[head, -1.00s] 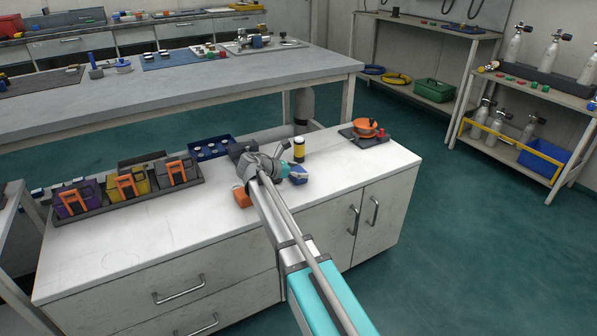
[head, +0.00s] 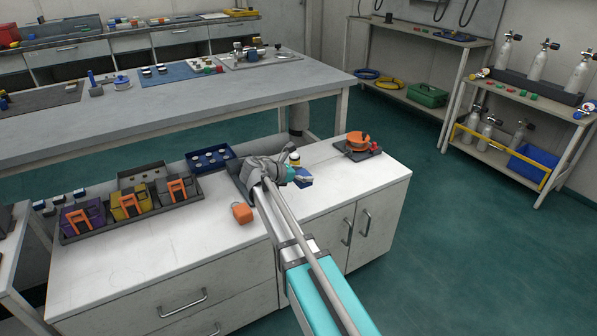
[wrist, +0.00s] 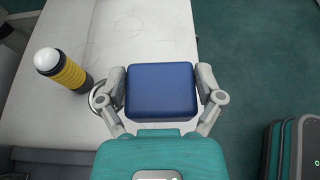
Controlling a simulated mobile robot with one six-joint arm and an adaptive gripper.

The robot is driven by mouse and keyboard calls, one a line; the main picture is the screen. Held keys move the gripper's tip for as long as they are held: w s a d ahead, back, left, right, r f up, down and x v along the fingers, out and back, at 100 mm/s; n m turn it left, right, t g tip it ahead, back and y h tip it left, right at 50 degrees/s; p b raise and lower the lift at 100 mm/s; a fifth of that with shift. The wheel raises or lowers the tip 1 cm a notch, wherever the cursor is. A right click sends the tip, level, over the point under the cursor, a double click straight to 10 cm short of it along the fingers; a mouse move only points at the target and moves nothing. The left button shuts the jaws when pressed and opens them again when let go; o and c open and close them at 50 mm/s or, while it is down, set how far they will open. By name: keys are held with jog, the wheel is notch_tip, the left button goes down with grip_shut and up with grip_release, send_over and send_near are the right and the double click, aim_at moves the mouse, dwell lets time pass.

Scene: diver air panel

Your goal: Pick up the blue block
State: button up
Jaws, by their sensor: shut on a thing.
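The blue block (wrist: 160,90) is a rounded, box-shaped piece between the two fingers of my gripper (wrist: 163,88) in the wrist view. The fingers press on its left and right sides, so my gripper is shut on it. In the head view, the blue block (head: 302,180) shows just right of my gripper (head: 291,175), partly covered by it, over the white cabinet top. The head view does not clearly show whether the block is clear of the surface.
A yellow-and-black cylinder with a white top (wrist: 61,68) stands close left of my gripper. An orange block (head: 242,213) lies on the white cabinet top (head: 160,245). An orange round item (head: 357,141) sits on a dark plate at the right. A tray with several coloured boxes (head: 80,238) stands left.

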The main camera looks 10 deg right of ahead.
jog(key=s+d+r+p, duration=0.3)
jog(key=s+d+r, duration=0.1)
jog(key=s, duration=0.4)
jog(key=shift+d+r+p, duration=0.3)
jog(key=shift+d+p, duration=0.05)
jog(key=shift+p, duration=0.05)
